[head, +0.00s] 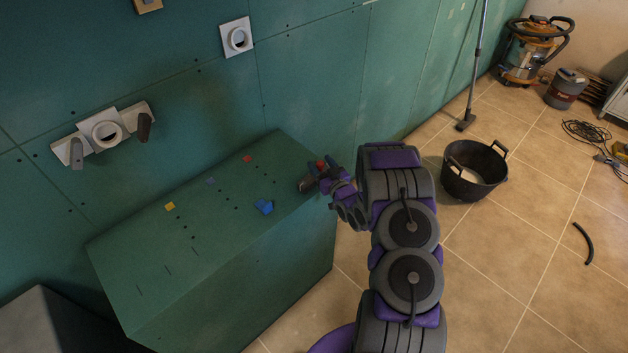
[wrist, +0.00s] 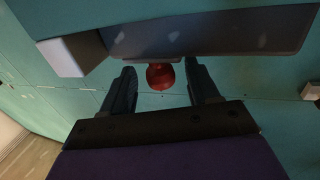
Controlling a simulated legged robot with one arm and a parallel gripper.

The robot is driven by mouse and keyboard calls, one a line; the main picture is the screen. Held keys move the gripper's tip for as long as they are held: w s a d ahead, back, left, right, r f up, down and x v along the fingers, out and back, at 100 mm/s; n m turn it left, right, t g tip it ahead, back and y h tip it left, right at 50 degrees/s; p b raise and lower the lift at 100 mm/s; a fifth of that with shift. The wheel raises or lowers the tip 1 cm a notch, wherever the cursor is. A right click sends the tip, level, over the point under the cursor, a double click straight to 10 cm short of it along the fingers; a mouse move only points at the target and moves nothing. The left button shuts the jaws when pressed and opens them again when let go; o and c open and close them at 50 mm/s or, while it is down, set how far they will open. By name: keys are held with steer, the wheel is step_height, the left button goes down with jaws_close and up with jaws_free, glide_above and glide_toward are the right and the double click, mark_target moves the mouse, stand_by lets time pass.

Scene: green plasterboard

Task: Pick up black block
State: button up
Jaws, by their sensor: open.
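My gripper (wrist: 160,68) is open, with one finger on each side of a round red object (wrist: 160,78). I cannot tell whether the fingers touch either thing. In the head view my gripper (head: 311,181) is at the right end of the green box top. A small dark shape at its tip may be the block, but the gripper partly hides it. A red spot (head: 321,163) shows beside the gripper.
The green box (head: 150,262) carries yellow (head: 170,206), purple-blue (head: 211,181) and red (head: 248,159) squares, and a blue object (head: 264,207). A pale block (wrist: 75,56) adjoins the dark one. A black bucket (head: 474,172) stands on the tiled floor at right.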

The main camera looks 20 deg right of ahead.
steer(key=w, duration=0.3)
steer(key=shift+a, duration=0.1)
steer(key=shift+s, duration=0.1)
jaws_close()
stand_by(0.4)
